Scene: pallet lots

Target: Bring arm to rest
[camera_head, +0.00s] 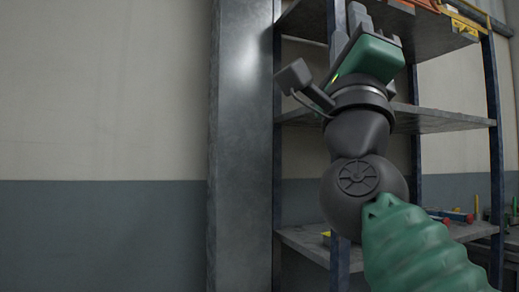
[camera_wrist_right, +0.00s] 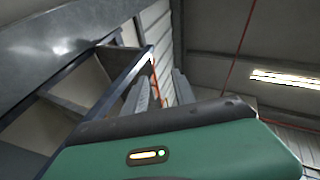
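My right arm, green and dark grey, reaches up from the bottom right in the head view, with its right gripper (camera_head: 350,24) pointing upward in front of a shelf rack. The two grey fingers also show in the right wrist view (camera_wrist_right: 159,91), with a clear gap between them and nothing held. The gripper is open and empty. My left arm and left gripper are outside both views.
A metal rack with grey shelves (camera_head: 440,119) and blue posts (camera_head: 494,130) stands behind my right arm. Tools with red handles (camera_head: 458,216) lie at lower right. A grey steel column (camera_head: 240,150) stands left of the rack. A ceiling lamp (camera_wrist_right: 287,78) shows above.

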